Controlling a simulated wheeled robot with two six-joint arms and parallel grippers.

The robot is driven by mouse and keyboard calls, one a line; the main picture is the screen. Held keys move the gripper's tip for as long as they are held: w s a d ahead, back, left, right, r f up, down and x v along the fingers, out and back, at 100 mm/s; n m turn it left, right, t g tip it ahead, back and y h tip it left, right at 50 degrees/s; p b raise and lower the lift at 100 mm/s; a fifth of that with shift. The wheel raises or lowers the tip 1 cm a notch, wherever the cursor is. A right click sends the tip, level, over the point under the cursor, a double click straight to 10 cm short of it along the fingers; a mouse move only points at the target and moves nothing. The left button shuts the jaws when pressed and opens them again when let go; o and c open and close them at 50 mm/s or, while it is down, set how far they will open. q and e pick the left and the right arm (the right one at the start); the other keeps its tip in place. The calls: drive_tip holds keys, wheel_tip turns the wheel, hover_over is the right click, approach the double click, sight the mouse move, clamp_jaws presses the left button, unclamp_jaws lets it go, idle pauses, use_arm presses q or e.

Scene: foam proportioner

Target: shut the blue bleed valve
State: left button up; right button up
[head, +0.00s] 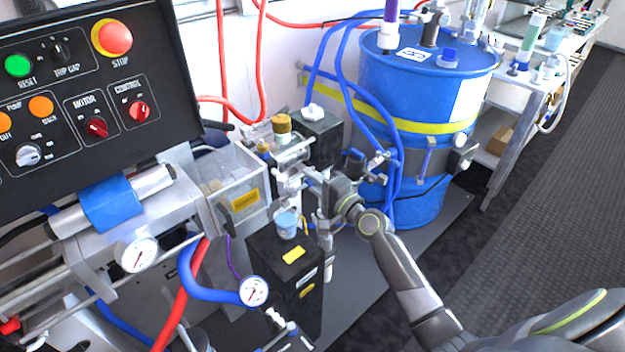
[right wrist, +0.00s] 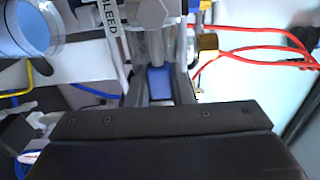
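The blue bleed valve handle (right wrist: 160,82) shows in the right wrist view, below a metal fitting with a tag (right wrist: 108,28) reading BLEED. My right gripper (right wrist: 161,88) has one finger on each side of the handle. The handle fills nearly all the space between the fingers, and they look closed on it. In the head view my right gripper (head: 318,188) is at the metal pipework, right of the clear box. There the gripper and pipes hide the handle. My left gripper is not in view.
A small cup of blue liquid (head: 287,222) stands on a black box (head: 275,262) just below the pipework. A big blue drum (head: 425,90) with hoses stands behind. The control panel (head: 90,90) fills the upper left. Red hoses (right wrist: 250,35) run near the gripper.

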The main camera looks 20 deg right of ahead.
drive_tip(key=o, duration=0.5)
drive_tip(key=shift+f, duration=0.1)
drive_tip(key=shift+c, duration=0.2)
drive_tip(key=b+v, duration=0.2)
drive_tip(key=v, duration=1.5)
drive_tip(key=shift+s, duration=0.2)
drive_tip(key=shift+d, duration=0.1)
drive_tip(key=s+d+f+n+g+h, duration=0.1)
drive_tip(key=s+d+f+g+h, duration=0.15)
drive_tip(key=f, duration=0.75)
drive_tip(key=s+d+f+n+g+h+p, duration=0.1)
drive_tip(key=s+d+f+n+g+h, duration=0.15)
drive_tip(key=f, duration=0.85)
drive_tip(key=s+d+f+n+g+h, duration=0.1)
drive_tip(key=s+d+f+g+h, duration=0.15)
drive_tip(key=f, duration=0.75)
drive_tip(key=s+a+f+n+g, duration=0.2)
drive_tip(key=s+f, duration=0.4)
drive_tip(key=s, duration=0.4)
drive_tip(key=s+a+f+n+g+p, duration=0.1)
drive_tip(key=s+a+f+n+g, duration=0.1)
drive_tip(key=s+f, duration=0.5)
drive_tip(key=s+a+f+n+g, duration=0.2)
drive_tip(key=s+f+n+g, duration=0.2)
drive_tip(key=s, duration=0.9)
wheel_tip(320, 180, down, 3)
drive_tip(key=shift+a+r+n+p, duration=0.1)
drive_tip(key=shift+a+n+p, duration=0.05)
drive_tip(key=shift+n+p, duration=0.35)
